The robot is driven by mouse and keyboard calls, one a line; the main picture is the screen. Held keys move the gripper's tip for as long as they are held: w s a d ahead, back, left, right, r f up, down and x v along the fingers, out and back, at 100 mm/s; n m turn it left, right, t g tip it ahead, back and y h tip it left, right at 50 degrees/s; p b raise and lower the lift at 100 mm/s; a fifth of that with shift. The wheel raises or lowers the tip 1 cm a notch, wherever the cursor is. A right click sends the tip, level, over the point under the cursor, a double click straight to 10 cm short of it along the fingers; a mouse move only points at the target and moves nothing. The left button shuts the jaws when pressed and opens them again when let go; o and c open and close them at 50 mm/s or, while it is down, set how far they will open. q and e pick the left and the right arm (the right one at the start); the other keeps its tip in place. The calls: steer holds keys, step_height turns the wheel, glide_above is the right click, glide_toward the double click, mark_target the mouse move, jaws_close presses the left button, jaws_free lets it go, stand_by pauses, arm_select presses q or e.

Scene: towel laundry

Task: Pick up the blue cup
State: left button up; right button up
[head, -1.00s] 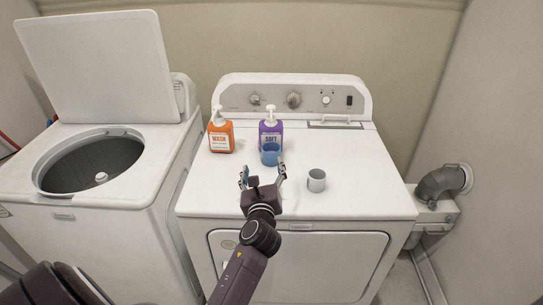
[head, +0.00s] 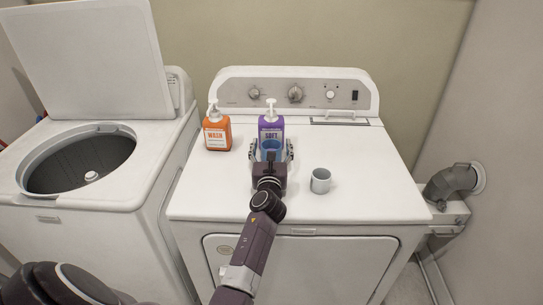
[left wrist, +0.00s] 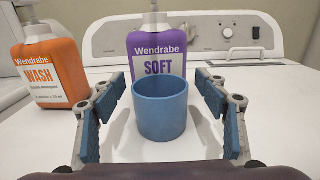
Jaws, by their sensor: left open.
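The blue cup (left wrist: 160,112) stands upright on the white dryer top, in front of the purple SOFT bottle (left wrist: 153,55). In the head view the cup (head: 271,145) is partly hidden behind my left gripper (head: 271,151). In the left wrist view my left gripper (left wrist: 160,118) is open, with one finger on each side of the cup. A gap shows between the cup and each finger pad. My right gripper is not in view.
An orange WASH bottle (head: 217,132) stands left of the cup. A grey-white cup (head: 320,181) stands to the right, nearer the front. The dryer top (head: 375,185) is clear on the right. An open washer (head: 60,197) stands at the left.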

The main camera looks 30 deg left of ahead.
arm_select(q)
steer(key=shift+w+a, duration=0.1)
steer(key=shift+w, duration=0.1)
steer(key=c, duration=1.2)
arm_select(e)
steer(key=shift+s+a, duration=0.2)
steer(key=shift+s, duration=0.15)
arm_select(q)
steer(key=shift+r, duration=0.1)
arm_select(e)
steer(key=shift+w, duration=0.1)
